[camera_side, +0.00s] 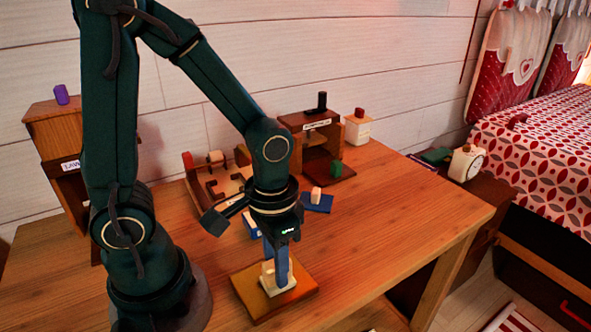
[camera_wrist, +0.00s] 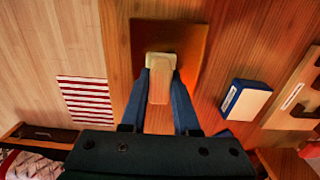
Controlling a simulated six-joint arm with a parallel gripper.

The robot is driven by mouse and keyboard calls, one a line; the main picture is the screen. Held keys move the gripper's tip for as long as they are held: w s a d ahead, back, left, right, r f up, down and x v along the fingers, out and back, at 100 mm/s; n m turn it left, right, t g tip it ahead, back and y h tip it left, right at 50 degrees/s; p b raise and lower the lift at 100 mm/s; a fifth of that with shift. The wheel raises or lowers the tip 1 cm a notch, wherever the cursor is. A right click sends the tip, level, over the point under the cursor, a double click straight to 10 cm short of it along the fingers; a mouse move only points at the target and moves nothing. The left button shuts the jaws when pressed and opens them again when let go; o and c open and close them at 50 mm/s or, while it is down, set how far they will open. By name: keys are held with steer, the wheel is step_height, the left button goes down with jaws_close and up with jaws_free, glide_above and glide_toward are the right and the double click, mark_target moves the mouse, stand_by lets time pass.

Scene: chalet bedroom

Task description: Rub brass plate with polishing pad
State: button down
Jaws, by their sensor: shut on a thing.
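The brass plate (camera_side: 258,304) is a square golden-brown slab lying flat near the front of the wooden table. It also shows in the wrist view (camera_wrist: 193,38). The polishing pad (camera_side: 279,289) has a pale base and a light wooden handle. My gripper (camera_side: 277,265) points down over the plate with its blue fingers shut on the handle. In the wrist view the handle (camera_wrist: 160,85) sits between both fingertips, with the pale base just beyond. The pad appears to rest on the plate, about mid-plate; its underside is hidden, so contact is not certain.
Behind my gripper stand a wooden tray with cutouts (camera_side: 212,183), a blue block (camera_side: 318,203) and a brown open-fronted box (camera_side: 312,130). A brown cabinet (camera_side: 60,125) is at the left. The table's right side (camera_side: 410,215) is clear. A bed (camera_side: 545,140) stands beyond.

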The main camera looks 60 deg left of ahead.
steer(key=shift+d+f, duration=0.1)
steer(key=shift+d, duration=1.3)
steer(key=shift+a, duration=1.75)
steer(key=shift+s+a, duration=0.1)
steer(key=shift+a, duration=1.8)
step_height(320, 180, up, 3)
steer(key=shift+f, duration=0.2)
step_height(320, 180, up, 6)
